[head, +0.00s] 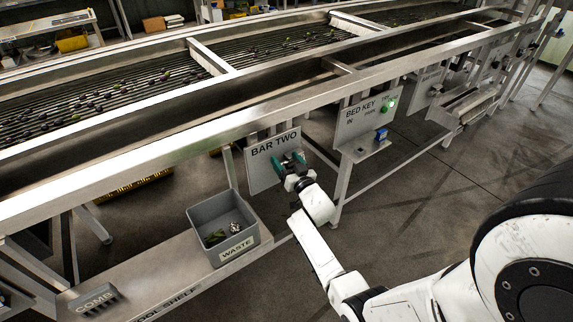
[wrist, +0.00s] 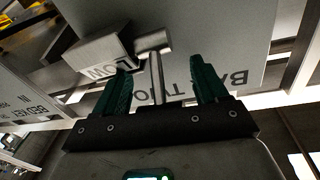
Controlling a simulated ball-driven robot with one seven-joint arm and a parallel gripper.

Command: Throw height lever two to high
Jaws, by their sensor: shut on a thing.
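The grey plate marked BAR TWO (head: 261,172) hangs below the sizer's side rail in the head view. My gripper (head: 291,162), with green fingers, is at the plate's right side and hides most of the lever there. In the wrist view, the lever (wrist: 153,40) is a metal bar with a crosspiece at its end, standing between the fingers of my gripper (wrist: 163,78). My gripper is shut on it. A block marked LOW (wrist: 100,55) sits beside the lever's crosspiece. The plate, with upside-down lettering, fills the background. No HIGH mark is visible.
The BED KEY panel (head: 358,122), with a green light and a blue part, hangs to the right. A grey WASTE bin (head: 205,241) stands on the tool shelf (head: 196,272) below left, with a COMB holder (head: 96,303) farther left. Floor is clear at right.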

